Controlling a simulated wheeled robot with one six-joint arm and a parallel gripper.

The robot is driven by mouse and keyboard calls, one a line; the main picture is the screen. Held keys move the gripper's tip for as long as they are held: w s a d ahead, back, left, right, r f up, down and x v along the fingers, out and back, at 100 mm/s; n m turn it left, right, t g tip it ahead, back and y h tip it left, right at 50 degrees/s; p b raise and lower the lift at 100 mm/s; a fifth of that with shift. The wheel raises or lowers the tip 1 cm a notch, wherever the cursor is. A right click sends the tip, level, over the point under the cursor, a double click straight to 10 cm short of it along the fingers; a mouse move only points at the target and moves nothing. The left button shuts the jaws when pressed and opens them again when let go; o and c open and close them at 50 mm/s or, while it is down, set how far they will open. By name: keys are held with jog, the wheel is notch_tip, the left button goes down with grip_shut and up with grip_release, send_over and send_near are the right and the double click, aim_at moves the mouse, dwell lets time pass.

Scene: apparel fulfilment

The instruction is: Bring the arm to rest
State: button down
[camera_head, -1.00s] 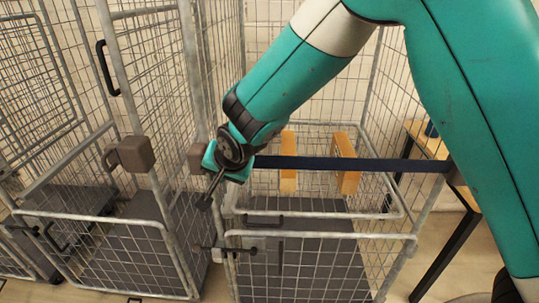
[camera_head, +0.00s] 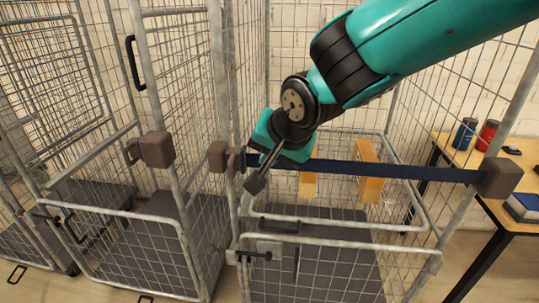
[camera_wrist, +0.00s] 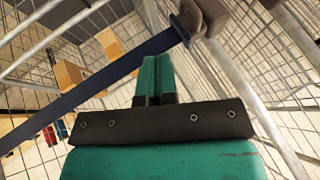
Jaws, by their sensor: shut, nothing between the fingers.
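My gripper (camera_head: 262,180) hangs in front of the right-hand wire cage, its fingers pointing down and to the left. The fingers are together with nothing between them. They are close to the left end of the dark blue strap (camera_head: 395,169); I cannot tell whether they touch it. In the wrist view my gripper (camera_wrist: 154,72) shows its teal fingers side by side, with the strap (camera_wrist: 100,92) running diagonally beyond them to a dark block at the top.
The right-hand wire cage (camera_head: 340,228) has wooden blocks (camera_head: 368,172) behind its strap. Another cage (camera_head: 125,214) stands at left. A wooden table (camera_head: 513,218) at right holds a dark blue container (camera_head: 465,133), a red container (camera_head: 487,135) and a blue-and-white box (camera_head: 522,207).

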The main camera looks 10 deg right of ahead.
jog(key=s+d+n+g, duration=0.2)
jog(key=s+n, duration=0.1)
jog(key=s, duration=0.4)
jog(key=s+d+r+n+g+y, duration=0.1)
jog(key=s+d+n+g, duration=0.1)
jog(key=s, duration=0.5)
jog(key=s+d+n+g, duration=0.2)
jog(key=s+d+n, duration=0.2)
jog(key=s+n, duration=0.2)
jog(key=shift+s+r+g, duration=0.35)
jog(key=shift+s+g, duration=0.05)
jog(key=shift+s, duration=0.55)
